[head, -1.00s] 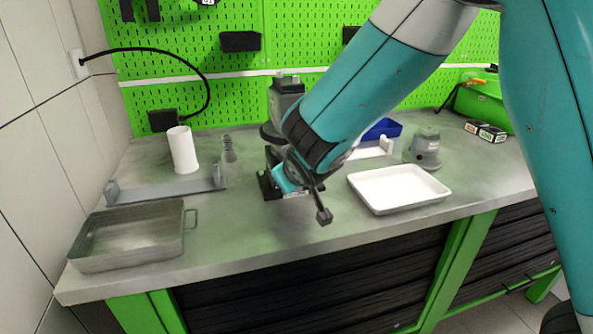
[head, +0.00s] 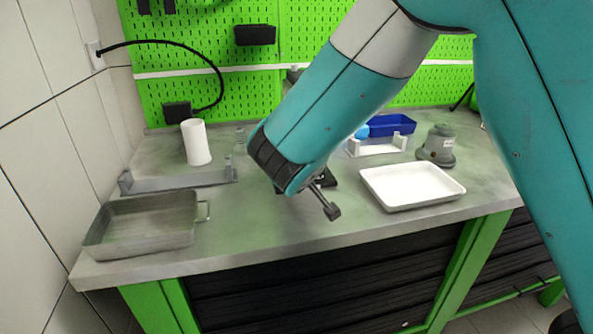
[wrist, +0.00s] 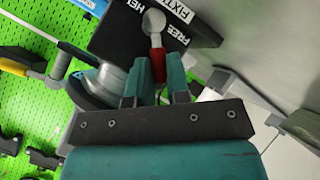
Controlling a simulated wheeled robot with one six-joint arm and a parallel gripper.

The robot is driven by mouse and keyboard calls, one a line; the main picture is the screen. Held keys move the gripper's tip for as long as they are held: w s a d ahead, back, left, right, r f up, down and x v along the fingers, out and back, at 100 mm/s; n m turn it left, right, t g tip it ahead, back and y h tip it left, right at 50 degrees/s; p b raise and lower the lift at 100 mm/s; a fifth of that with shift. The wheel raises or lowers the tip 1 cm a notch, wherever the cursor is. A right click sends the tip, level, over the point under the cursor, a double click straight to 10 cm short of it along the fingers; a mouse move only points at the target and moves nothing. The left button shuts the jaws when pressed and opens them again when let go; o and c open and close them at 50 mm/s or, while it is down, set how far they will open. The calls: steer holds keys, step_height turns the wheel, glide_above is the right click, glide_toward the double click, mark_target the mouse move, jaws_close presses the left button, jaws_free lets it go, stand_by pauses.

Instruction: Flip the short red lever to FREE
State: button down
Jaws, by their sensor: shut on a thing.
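In the wrist view, the short red lever (wrist: 158,68) stands between the two teal fingers of my gripper (wrist: 156,82), which is shut on it. A pale metal rod with a rounded end (wrist: 153,22) continues beyond the red part. Behind it is a black plate (wrist: 108,38) with white lettering, including FREE, part of HELD and part of FIXTURE. The FREE label is right of the lever. In the head view my arm hides the gripper, the lever and most of the fixture; only a bit of black base (head: 328,179) shows.
A white tray (head: 413,186), a grey pump-like part (head: 437,146) and a blue bin (head: 391,124) stand right of my arm. A metal pan (head: 143,224), a grey cradle (head: 180,181) and a white cylinder (head: 196,142) stand left. The front middle of the bench is clear.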

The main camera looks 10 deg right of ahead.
steer(key=c, duration=1.1)
jaws_free()
steer(key=v, duration=1.7)
steer(key=shift+s+b, duration=0.25)
steer(key=shift+b, duration=0.05)
steer(key=s+d+f+m+g+y+p, duration=0.1)
steer(key=s+d+f+g+y+p, duration=0.15)
steer(key=s+d+g, duration=0.2)
steer(key=s+r+n+g+y+p, duration=0.1)
steer(key=s+r+g+y+p, duration=0.2)
steer(key=s, duration=0.9)
step_height(320, 180, up, 2)
steer(key=g+y, duration=0.1)
steer(key=g, duration=0.2)
steer(key=shift+s, duration=0.2)
